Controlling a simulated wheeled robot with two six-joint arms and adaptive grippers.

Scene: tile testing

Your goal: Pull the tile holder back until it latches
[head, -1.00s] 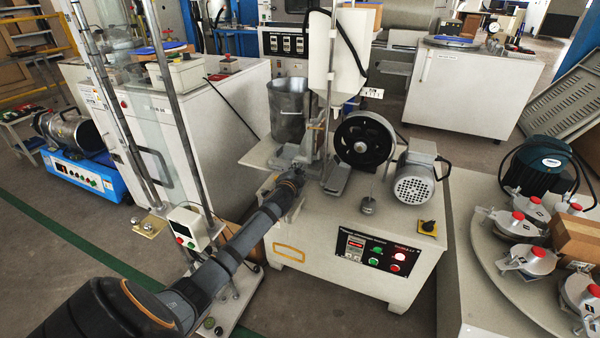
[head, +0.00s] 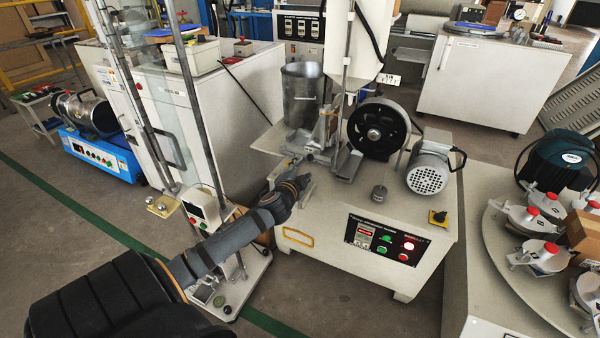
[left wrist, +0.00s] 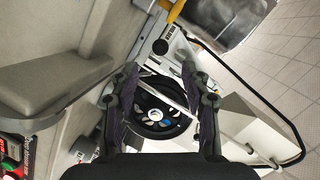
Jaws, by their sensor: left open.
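The tile holder appears to be the small metal assembly (head: 325,135) in front of the black wheel (head: 376,128) on the white abrasion machine; its exact outline is hard to make out. My left gripper (head: 304,168) is at the machine's left front edge, in front of and left of that assembly. In the left wrist view the two fingers of my left gripper (left wrist: 160,78) stand wide apart with nothing held between them. The wheel (left wrist: 158,108) shows beyond and between them. I cannot tell whether a finger touches the holder. My right gripper is not in view.
A metal pot (head: 302,95) stands behind the gripper on the machine top. A motor (head: 428,168) sits right of the wheel. The control panel (head: 386,240) is on the machine's front. A glass-fronted stand (head: 150,110) is at left. Open floor (head: 75,235) lies at front left.

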